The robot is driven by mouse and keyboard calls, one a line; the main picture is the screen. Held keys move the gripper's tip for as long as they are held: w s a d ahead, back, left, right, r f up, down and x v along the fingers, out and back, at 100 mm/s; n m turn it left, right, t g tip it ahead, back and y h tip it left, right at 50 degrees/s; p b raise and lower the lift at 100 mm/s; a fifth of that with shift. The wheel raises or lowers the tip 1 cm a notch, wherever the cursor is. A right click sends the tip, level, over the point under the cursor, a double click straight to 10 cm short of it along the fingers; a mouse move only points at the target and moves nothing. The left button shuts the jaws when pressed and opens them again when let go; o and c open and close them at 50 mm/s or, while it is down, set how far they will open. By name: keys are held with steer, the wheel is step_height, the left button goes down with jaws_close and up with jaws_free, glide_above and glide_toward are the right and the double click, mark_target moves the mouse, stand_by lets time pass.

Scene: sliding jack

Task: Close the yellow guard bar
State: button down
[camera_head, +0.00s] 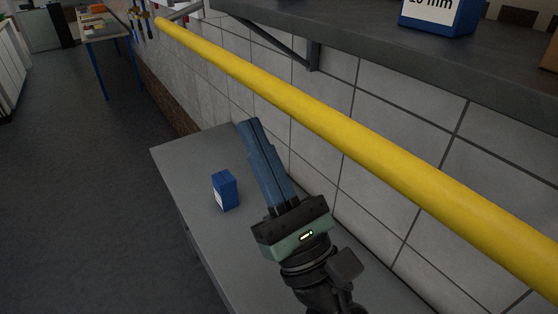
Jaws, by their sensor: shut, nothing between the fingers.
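The yellow guard bar (340,131) runs as a long straight pole across the camera view, from the far upper left down to the lower right edge. Its near end is cut off by the picture edge. In the picture it passes in front of the tiled wall, above and to the right of my gripper. My gripper (247,124) is shut and empty, with its blue fingers pointing up and away over the grey bench. A gap shows between the fingers and the bar in the picture.
A small blue box (225,190) stands on the grey bench (185,160) left of my gripper. A dark shelf (380,55) on a bracket holds another blue box (440,15) at upper right. A table (100,32) stands far left. The floor (75,180) at left is clear.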

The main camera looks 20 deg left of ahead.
step_height(320, 180, up, 4)
steer(key=shift+d+f+p, duration=0.1)
steer(key=shift+d+p, duration=0.05)
steer(key=shift+p, duration=1.05)
